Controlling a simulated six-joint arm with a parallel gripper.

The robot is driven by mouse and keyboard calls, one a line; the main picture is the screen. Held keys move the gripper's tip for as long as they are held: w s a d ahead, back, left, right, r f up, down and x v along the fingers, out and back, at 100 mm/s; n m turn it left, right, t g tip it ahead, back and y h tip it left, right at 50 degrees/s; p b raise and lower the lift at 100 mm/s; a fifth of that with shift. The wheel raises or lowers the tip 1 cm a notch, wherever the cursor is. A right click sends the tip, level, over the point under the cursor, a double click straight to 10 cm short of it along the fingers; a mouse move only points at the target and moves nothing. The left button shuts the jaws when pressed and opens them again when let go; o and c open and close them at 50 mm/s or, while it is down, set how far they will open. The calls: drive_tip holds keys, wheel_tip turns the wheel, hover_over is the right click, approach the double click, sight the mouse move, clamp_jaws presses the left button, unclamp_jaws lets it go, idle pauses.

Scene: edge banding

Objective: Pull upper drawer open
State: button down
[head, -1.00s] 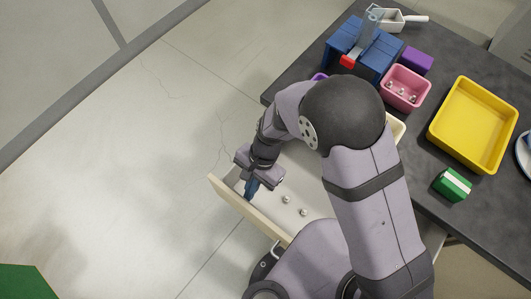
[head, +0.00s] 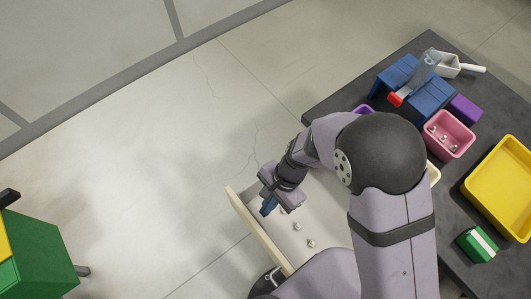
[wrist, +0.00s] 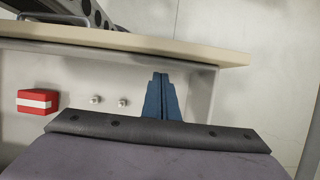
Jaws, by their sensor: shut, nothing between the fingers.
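The drawer stands pulled out from the dark table; its cream front panel (head: 262,236) shows at its left end, and the panel's edge also crosses the wrist view (wrist: 215,52). My gripper (head: 266,208) points down into the drawer, just behind the front panel. Its blue fingers (wrist: 162,98) are shut together with nothing between them. In the wrist view a gap shows between fingers and panel; I cannot tell whether they touch it. Two small metal pieces (head: 304,235) lie on the drawer floor. My arm hides the drawer's back part.
A red box with a white stripe (wrist: 38,101) lies in the drawer. On the table (head: 338,98) are a blue stand (head: 430,100), a pink bin (head: 462,140), a yellow tray (head: 468,193) and a green box (head: 476,244). The floor left of the drawer is clear up to a green cabinet (head: 40,260).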

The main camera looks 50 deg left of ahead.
drive_tip(key=p+v, duration=0.6)
drive_tip(key=v, duration=0.2)
drive_tip(key=shift+p, duration=0.3)
drive_tip(key=shift+r, duration=0.1)
